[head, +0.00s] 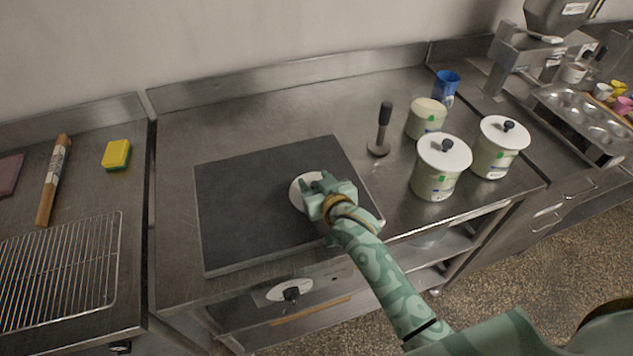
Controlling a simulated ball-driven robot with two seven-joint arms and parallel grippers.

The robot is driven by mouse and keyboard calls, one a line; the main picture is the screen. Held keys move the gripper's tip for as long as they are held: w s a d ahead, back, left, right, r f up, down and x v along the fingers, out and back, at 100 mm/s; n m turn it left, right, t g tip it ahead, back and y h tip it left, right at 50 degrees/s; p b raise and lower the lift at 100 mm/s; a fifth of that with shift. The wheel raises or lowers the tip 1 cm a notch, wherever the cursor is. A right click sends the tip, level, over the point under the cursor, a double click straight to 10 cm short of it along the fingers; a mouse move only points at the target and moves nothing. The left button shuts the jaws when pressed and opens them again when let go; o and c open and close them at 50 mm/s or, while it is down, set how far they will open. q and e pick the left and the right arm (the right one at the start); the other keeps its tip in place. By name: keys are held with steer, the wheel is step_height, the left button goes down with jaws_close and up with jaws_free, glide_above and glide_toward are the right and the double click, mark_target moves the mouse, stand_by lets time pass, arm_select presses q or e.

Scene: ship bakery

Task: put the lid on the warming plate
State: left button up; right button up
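The warming plate (250,215) is a dark flat square set on the steel counter. A round white lid (299,196) is at its right part, partly hidden under my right gripper (318,184). The lid looks to be lying on the plate or just above it; I cannot tell which. The fingers are right over the lid's middle and hide any knob, so I cannot tell whether they grip it. My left gripper is out of view.
Two white canisters with black-knobbed lids (436,185) (494,160) and a canister without a knobbed lid (426,121) stand to the right. A black-handled tamper (383,130) stands near the plate's right corner. A blue cup (446,86) is behind. The plate's left part is clear.

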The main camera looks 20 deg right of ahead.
steer(key=shift+s+f, duration=0.3)
steer(key=shift+f, duration=0.45)
steer(key=shift+r, duration=0.2)
steer(key=shift+w+r+p, duration=0.2)
steer(key=shift+r+p, duration=0.1)
steer(key=shift+r, duration=0.2)
steer(key=v, duration=0.3)
steer(key=p+v, duration=0.1)
steer(key=v, duration=0.3)
steer(key=p+v, duration=0.1)
steer(key=v, duration=0.2)
steer(key=shift+s+d+r, duration=0.1)
steer(key=shift+s+r, duration=0.15)
steer(key=shift+r, duration=0.15)
steer(key=shift+s+r, duration=0.2)
steer(key=shift+s, duration=0.35)
steer(key=shift+d, duration=0.15)
